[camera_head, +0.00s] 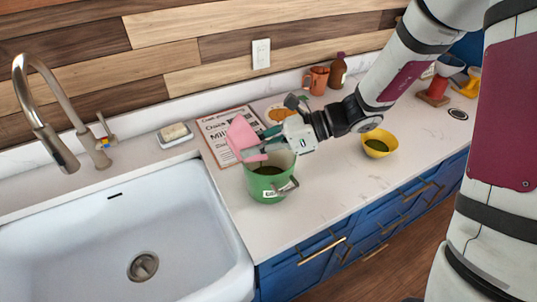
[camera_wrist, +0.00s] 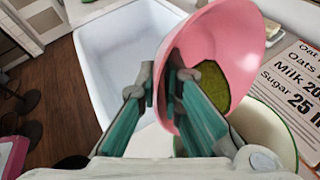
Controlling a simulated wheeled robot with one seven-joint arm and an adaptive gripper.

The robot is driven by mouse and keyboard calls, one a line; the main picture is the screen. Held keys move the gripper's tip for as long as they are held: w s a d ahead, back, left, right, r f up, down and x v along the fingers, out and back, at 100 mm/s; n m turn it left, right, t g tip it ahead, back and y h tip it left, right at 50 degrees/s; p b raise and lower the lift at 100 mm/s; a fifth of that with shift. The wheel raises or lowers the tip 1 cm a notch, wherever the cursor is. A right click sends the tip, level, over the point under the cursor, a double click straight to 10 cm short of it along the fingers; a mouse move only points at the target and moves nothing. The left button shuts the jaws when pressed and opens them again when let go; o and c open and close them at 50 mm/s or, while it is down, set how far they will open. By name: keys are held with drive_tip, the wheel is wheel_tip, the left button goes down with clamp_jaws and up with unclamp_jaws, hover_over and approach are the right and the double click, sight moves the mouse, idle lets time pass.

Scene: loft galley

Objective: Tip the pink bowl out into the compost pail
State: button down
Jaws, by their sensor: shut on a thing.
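The pink bowl (camera_head: 240,134) is tipped steeply on its side above the green compost pail (camera_head: 268,186). My gripper (camera_head: 262,150) is shut on the bowl's rim. In the wrist view the pink bowl (camera_wrist: 225,35) is between and right of my gripper's fingers (camera_wrist: 163,88), and a green patch of contents shows against its inside wall. The pail's pale inside and green rim (camera_wrist: 290,140) show below the bowl in the wrist view. In the head view something dark lies in the pail. Whether anything is falling from the bowl cannot be seen.
The white sink (camera_head: 90,235) is left of the pail. A yellow bowl (camera_head: 380,143) with green contents stands to the right. A printed recipe board (camera_head: 216,150) lies behind the pail. An orange mug (camera_head: 316,80) and a brown bottle (camera_head: 337,72) stand at the wall.

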drive_tip(key=shift+w+d+r+y+b, duration=0.1)
drive_tip(key=shift+w+d+y+b, duration=0.2)
drive_tip(key=shift+d, duration=0.15)
drive_tip(key=shift+w+d+r+y+b, duration=0.1)
drive_tip(key=shift+w+d+y+b, duration=0.15)
drive_tip(key=shift+d, duration=0.2)
drive_tip(key=shift+w+d+r+m+g+y+b, duration=0.2)
drive_tip(key=shift+d+m+y+b, duration=0.15)
drive_tip(key=shift+y, duration=0.2)
drive_tip(key=shift+w+d+r+m+g+y+b, duration=0.1)
drive_tip(key=shift+d+m+g+y+b, duration=0.2)
drive_tip(key=shift+y, duration=0.2)
idle(0.9)
drive_tip(key=shift+s, duration=0.1)
